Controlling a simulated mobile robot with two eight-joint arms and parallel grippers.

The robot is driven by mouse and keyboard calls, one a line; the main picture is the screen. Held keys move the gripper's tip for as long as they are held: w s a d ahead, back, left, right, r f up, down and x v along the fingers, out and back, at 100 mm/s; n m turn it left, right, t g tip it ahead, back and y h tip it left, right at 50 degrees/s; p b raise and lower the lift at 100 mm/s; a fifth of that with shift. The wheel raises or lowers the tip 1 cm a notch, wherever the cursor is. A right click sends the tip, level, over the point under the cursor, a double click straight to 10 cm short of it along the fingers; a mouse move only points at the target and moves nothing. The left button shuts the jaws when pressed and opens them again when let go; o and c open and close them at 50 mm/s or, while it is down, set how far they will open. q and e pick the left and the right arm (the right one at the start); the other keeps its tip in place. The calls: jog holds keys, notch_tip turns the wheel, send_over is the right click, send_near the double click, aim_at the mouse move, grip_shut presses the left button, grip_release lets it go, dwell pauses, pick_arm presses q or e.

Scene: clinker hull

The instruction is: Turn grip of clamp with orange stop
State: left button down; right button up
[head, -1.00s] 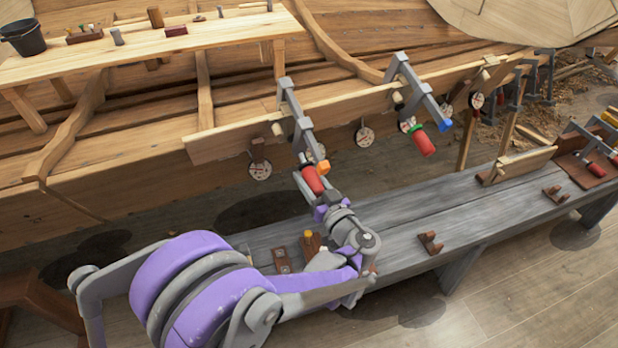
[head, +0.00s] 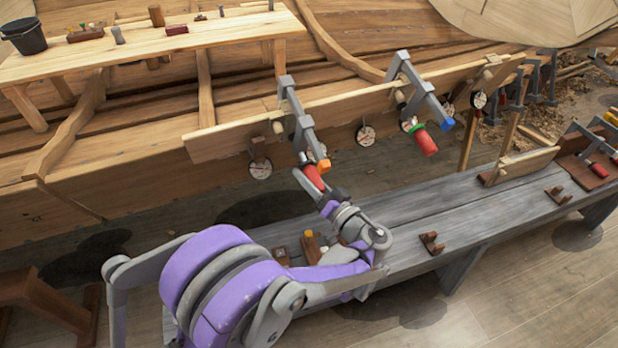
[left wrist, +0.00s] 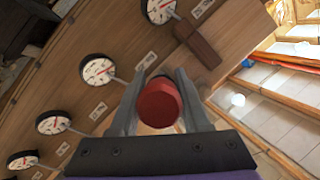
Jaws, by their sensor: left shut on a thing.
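The clamp with the orange stop (head: 324,165) hangs on the plank edge of the hull, left of a second clamp. Its grey frame (head: 297,115) reaches over the plank, and its red grip (head: 313,178) points down toward me. My left gripper (head: 316,186) is shut on the red grip. In the left wrist view the grip's round red end (left wrist: 160,101) sits between the two grey fingers of my left gripper (left wrist: 158,100). The fingers partly hide the grip in the head view. My right gripper is not in view.
Several round dials (head: 365,135) hang along the plank (head: 230,141). A grey bench (head: 400,215) with small wooden blocks (head: 431,243) runs below.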

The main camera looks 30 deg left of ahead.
pick_arm(q)
jog(key=m+g+y+b, duration=0.1)
jog(key=m, duration=0.2)
jog(key=shift+s+y, duration=0.15)
jog(key=shift+y, duration=0.25)
jog(key=shift+s+r+m+g+y+b, duration=0.15)
jog(key=shift+m+g+y+b, duration=0.3)
jog(key=shift+m, duration=0.55)
jog(key=shift+r+m+g+y+b, duration=0.1)
jog(key=shift+m+g+y+b, duration=0.35)
jog(key=shift+m, duration=0.55)
jog(key=shift+c, duration=1.9)
grip_release()
jog(key=shift+r, duration=0.1)
jog(key=v, duration=1.1)
jog(key=shift+a, duration=0.15)
